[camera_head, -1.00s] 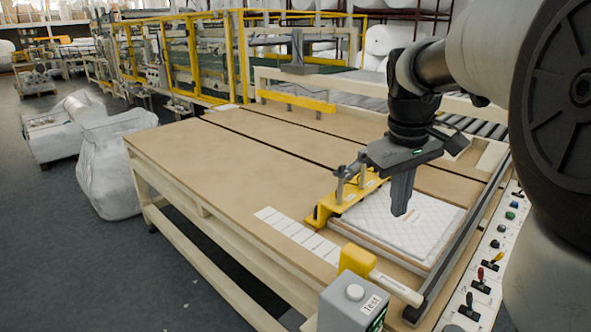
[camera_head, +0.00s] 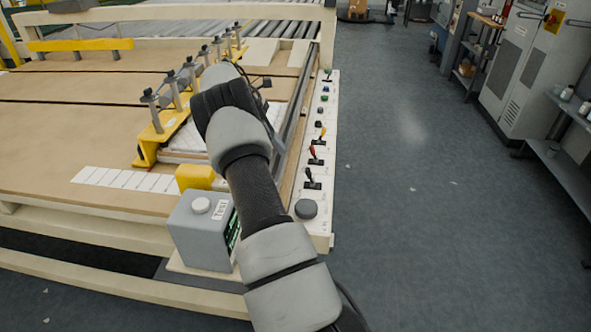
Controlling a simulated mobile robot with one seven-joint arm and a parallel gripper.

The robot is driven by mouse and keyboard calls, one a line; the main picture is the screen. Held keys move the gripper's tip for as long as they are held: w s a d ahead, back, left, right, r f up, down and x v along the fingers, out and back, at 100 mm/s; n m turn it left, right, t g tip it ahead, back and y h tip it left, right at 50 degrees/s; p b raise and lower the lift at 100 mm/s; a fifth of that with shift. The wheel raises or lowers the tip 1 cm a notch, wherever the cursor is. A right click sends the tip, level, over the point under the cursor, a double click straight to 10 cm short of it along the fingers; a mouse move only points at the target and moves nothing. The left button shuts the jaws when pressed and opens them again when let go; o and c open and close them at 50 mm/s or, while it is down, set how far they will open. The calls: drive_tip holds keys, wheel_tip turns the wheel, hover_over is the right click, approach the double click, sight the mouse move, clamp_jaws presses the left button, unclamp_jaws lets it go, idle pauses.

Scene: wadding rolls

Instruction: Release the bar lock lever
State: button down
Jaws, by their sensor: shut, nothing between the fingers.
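The white control strip (camera_head: 325,206) runs along the right edge of the table. I cannot read a label that tells which is the bar lock lever. The yellow clamp bar (camera_head: 150,144) with several upright posts lies across the table, left of the strip. My arm reaches up over the front of the table, left of the levers. My gripper is hidden behind my own arm links, so its fingers do not show.
A grey Test box (camera_head: 200,232) with a white knob stands at the table's front corner, close to my arm. A black round knob (camera_head: 306,209) sits at the strip's near end. White quilted material (camera_head: 186,140) lies under the bar. The floor to the right is clear.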

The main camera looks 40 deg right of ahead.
sight(310, 177)
drive_tip(key=shift+f, duration=0.1)
drive_tip(key=b+x, duration=0.1)
drive_tip(key=x, duration=0.9)
idle(0.3)
